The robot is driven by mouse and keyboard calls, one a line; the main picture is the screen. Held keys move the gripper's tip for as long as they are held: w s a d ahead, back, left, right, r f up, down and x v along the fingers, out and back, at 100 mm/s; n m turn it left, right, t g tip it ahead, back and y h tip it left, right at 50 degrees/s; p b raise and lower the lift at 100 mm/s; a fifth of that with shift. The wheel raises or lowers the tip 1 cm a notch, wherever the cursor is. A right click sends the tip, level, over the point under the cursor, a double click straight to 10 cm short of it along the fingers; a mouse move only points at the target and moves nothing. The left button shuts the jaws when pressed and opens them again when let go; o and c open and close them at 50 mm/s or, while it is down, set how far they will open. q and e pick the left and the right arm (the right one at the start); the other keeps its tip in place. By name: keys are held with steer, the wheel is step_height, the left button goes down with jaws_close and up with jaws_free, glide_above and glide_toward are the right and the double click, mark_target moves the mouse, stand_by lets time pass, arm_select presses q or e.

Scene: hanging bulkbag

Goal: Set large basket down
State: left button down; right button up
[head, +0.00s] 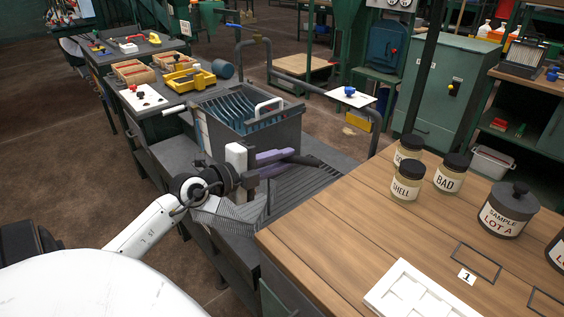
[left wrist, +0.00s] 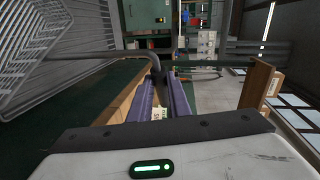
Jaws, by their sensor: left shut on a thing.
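My left gripper (head: 281,163), with purple fingers, reaches over a grey ribbed draining surface (head: 318,183) between the tank and the wooden table. It is shut on a dark handle (head: 318,166), and the fingers also show in the left wrist view (left wrist: 160,102). A grey wire basket (left wrist: 48,42) fills the upper left of the left wrist view, with a rod running from it to the fingers. In the head view, part of the basket's mesh (head: 226,220) shows below my wrist. I cannot tell whether its bottom touches the surface. My right gripper is not in view.
A dark grey tank (head: 287,128) with blue slats and a white handle stands behind the gripper. The wooden table (head: 345,225) at the right holds labelled jars (head: 450,174) and a white tray (head: 420,292). A dark pipe (head: 376,135) rises behind the draining surface.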

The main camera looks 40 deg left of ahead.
arm_select(q)
steer(key=c, duration=1.7)
jaws_free()
steer(key=shift+r, duration=0.1)
steer(key=shift+o, duration=0.2)
steer(key=shift+s, duration=0.1)
